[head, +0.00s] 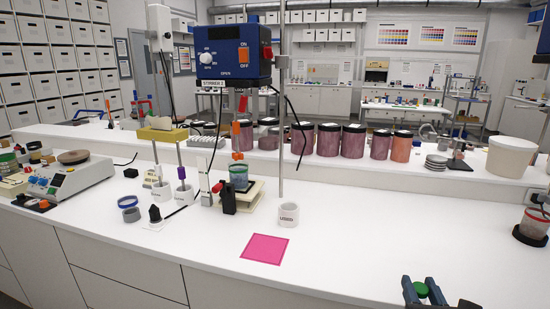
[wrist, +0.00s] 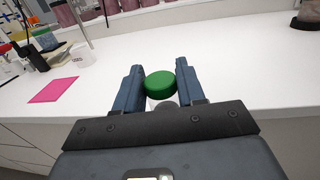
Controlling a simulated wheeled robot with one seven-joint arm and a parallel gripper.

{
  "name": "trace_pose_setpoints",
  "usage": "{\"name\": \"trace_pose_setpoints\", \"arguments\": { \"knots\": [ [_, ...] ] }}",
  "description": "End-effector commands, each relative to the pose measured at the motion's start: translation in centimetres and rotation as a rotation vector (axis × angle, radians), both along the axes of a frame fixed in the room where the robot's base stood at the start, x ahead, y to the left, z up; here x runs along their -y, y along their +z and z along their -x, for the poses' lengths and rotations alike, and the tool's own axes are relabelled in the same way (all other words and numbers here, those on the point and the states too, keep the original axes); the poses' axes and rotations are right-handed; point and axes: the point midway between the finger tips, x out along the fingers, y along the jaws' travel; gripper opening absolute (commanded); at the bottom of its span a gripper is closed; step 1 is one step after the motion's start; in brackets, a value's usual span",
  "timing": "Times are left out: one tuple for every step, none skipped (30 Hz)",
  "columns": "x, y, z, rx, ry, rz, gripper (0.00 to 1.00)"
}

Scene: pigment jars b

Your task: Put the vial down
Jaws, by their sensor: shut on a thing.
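My gripper (head: 424,289) is at the bottom right in the head view, by the front edge of the white bench. In the wrist view my gripper (wrist: 160,85) has its two blue fingers on either side of the vial (wrist: 161,84), shut on it. The vial has a green cap, which also shows in the head view (head: 421,289). Its body below the cap is mostly hidden by the gripper. A flat pink square (head: 264,249) lies on the bench to the left of my gripper, also seen in the wrist view (wrist: 54,90).
The white bench top (head: 370,235) is clear between the pink square and my gripper. A white labelled cup (head: 288,215) stands behind the square, beside the stirrer stand. Several dark-lidded jars (head: 354,141) line the raised shelf behind. A jar on a black base (head: 533,226) stands at the far right.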

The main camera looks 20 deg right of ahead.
Motion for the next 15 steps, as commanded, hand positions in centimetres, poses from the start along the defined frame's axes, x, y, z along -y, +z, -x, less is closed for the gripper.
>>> {"name": "trace_pose_setpoints", "arguments": {
  "knots": [
    [-1.2,-0.8,-0.3,-0.003,0.029,0.001,0.04],
    [-1.8,-1.3,-0.5,-0.003,0.044,-0.001,0.04],
    [-2.7,-1.8,-0.7,-0.003,0.067,-0.001,0.04],
    [-3.4,-2.3,-0.8,-0.003,0.083,-0.001,0.04],
    [-4.0,-2.8,-1.0,-0.003,0.1,-0.001,0.04],
    [-5.0,-3.4,-1.3,-0.003,0.124,-0.001,0.04],
    [-5.7,-3.9,-1.4,-0.004,0.14,-0.001,0.04],
    [-6.4,-4.3,-1.6,-0.003,0.157,-0.001,0.04],
    [-7.3,-5.0,-1.9,-0.004,0.181,-0.001,0.04],
    [-7.9,-5.3,-2.1,-0.003,0.196,-0.001,0.04],
    [-8.2,-5.5,-2.1,-0.002,0.204,-0.001,0.04],
    [-8.7,-5.9,-2.3,-0.002,0.217,-0.001,0.04],
    [-9.2,-6.2,-2.4,-0.001,0.228,-0.002,0.04],
    [-9.6,-6.4,-2.5,-0.001,0.24,-0.001,0.04],
    [-10.2,-6.8,-2.7,-0.001,0.253,-0.003,0.04]
  ]
}}
